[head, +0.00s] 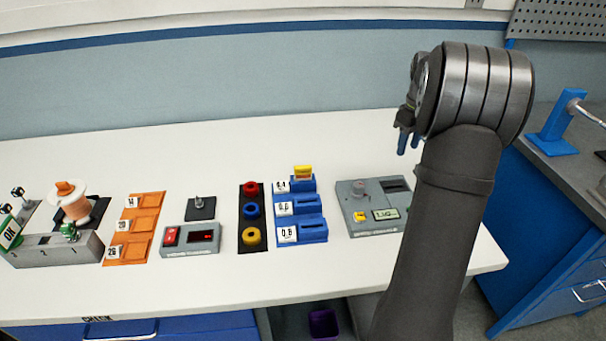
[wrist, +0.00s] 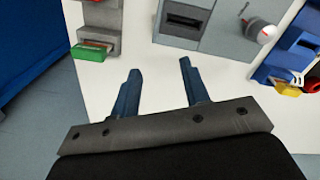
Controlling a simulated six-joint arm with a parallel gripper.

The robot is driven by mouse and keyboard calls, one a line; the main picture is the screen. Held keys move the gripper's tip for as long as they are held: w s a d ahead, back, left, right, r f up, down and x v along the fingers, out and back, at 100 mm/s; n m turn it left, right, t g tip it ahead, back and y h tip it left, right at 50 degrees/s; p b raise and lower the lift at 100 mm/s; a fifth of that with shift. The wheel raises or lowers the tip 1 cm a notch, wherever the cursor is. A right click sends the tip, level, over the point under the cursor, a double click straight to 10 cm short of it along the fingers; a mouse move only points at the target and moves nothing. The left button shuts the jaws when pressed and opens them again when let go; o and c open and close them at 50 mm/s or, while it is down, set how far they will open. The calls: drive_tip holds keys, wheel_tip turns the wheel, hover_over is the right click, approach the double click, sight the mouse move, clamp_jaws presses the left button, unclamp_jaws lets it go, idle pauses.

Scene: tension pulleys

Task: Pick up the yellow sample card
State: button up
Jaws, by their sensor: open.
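The yellow sample card (head: 303,170) stands in the rear blue holder (head: 303,184), beside the label that seems to read 0.4. In the wrist view a yellow piece (wrist: 287,88) shows at the right edge, at the blue holder. My gripper (head: 408,143) is raised over the right rear of the bench, to the right of the card and well apart from it. In the wrist view its two blue fingers (wrist: 158,69) are spread with nothing between them.
A grey device (head: 372,205) with a knob and a dark slot lies between the holders and my arm. A green card (wrist: 88,54) sits in a holder at the wrist view's upper left. Red, blue and yellow rings lie on a black strip (head: 252,172). The rear bench is clear.

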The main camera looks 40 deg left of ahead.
drive_tip(key=s+a+r+n, duration=0.3)
drive_tip(key=s+a+n, duration=0.15)
drive_tip(key=a, duration=0.25)
drive_tip(key=s+a+r+n, duration=0.3)
drive_tip(key=s+a, duration=0.2)
drive_tip(key=a, duration=0.2)
wheel_tip(320, 180, up, 3)
drive_tip(key=n, duration=0.5)
hover_over(303, 166)
wheel_tip(303, 166, down, 17)
drive_tip(key=shift+r, duration=0.1)
drive_tip(key=shift+c, duration=0.2)
clamp_jaws()
